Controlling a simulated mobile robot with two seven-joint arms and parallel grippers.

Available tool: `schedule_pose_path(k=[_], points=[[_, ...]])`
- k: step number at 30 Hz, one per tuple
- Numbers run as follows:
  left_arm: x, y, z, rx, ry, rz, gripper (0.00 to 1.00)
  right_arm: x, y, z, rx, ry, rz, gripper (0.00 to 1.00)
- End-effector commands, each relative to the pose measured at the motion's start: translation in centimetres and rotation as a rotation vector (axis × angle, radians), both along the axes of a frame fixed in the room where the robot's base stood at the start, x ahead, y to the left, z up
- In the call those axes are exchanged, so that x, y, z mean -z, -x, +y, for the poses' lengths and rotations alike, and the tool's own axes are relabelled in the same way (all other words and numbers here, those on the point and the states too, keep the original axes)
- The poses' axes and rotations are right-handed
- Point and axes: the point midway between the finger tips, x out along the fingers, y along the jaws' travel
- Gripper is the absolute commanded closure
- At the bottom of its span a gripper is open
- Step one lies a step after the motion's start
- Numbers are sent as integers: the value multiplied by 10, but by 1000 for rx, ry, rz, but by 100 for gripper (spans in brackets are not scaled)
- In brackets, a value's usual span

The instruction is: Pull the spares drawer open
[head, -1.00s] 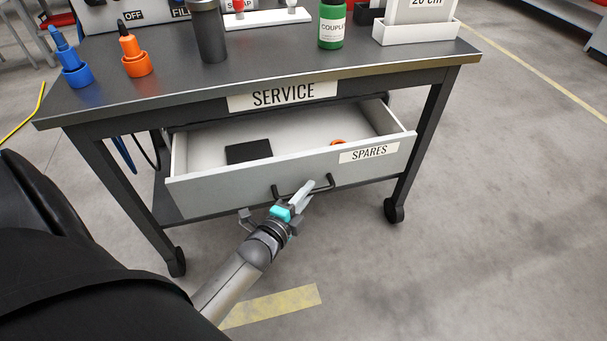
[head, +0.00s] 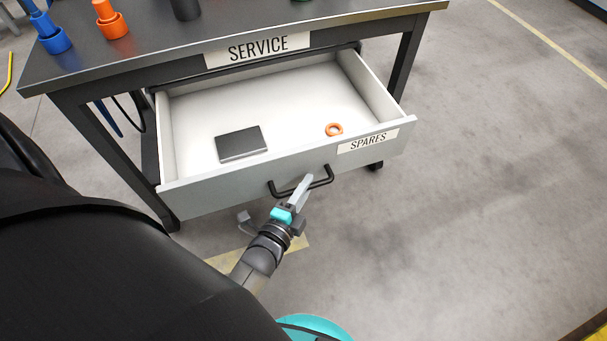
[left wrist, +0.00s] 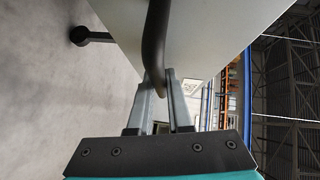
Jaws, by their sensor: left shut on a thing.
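The spares drawer (head: 220,196) is a grey-fronted drawer with a white inside, labelled SPARES, and it stands well out from under the service cart top. Its black bar handle (head: 323,184) is on the front, and it also shows in the left wrist view (left wrist: 153,40). My left gripper (head: 301,188) is shut on the handle, with the bar between its fingers in the left wrist view (left wrist: 160,98). Inside the drawer lie a dark flat box (head: 241,144) at the left and an orange ring (head: 334,129) at the right. My right gripper is not in view.
The dark cart top (head: 150,55) carries a blue holder (head: 54,38), an orange holder (head: 112,25) and other items cut off at the top edge. A SERVICE sign (head: 258,49) is on its front edge. The floor to the right is clear.

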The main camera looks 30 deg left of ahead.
Motion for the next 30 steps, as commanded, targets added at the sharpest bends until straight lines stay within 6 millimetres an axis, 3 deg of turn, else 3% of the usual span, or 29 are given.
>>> schedule_pose_path(k=[10,11,19,30], points=[[0,1,0,-1,-1,0,100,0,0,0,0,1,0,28],[0,1,0,-1,-1,0,82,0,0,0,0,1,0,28],[0,1,0,-1,0,0,53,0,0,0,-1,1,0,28],[-1,0,2,0,-1,0,53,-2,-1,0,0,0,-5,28]])
